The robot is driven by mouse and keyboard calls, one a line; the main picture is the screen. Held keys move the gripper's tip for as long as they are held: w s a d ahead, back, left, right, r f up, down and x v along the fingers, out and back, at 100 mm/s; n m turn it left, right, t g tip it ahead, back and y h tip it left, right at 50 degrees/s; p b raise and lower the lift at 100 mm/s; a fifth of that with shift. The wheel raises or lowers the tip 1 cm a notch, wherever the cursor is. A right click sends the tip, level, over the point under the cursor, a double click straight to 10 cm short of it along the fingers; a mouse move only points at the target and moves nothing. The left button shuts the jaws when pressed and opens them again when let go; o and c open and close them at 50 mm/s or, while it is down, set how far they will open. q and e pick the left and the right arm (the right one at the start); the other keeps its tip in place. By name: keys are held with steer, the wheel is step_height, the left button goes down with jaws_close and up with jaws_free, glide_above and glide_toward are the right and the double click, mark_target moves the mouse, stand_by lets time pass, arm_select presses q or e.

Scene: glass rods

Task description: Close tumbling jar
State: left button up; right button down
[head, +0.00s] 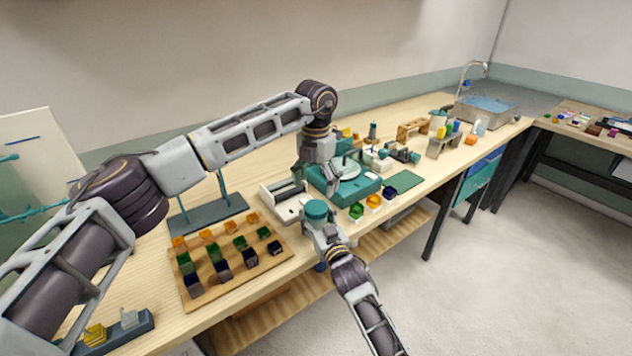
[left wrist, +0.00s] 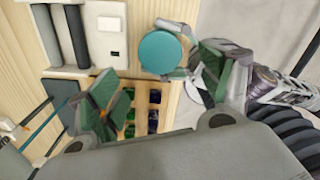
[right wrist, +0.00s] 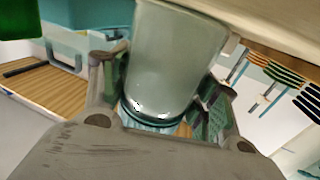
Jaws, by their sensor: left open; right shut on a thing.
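The tumbling jar (right wrist: 172,62) is a translucent grey-green vessel filling the middle of the right wrist view, with a teal ring at its lower end there. My right gripper (right wrist: 160,95) is shut around it, one finger on each side. A round teal lid (head: 316,209) shows at the jar's top in the head view and as a flat disc in the left wrist view (left wrist: 160,52). Whether it is fully seated cannot be told. My left gripper (head: 319,176) is above and behind the lid, open and empty; its spread fingers (left wrist: 165,98) show in the left wrist view.
A wooden tray (head: 228,277) with several coloured cubes is left of the jar. The floor in front is open.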

mark_target(316, 206)
arm_select(q)
steer(key=shift+f, duration=0.1)
stand_by(0.4)
steer(key=shift+f, duration=3.95)
steer(key=c, duration=1)
steer(key=o, duration=1.1)
steer(key=shift+o, duration=0.2)
step_height(316, 206, up, 12)
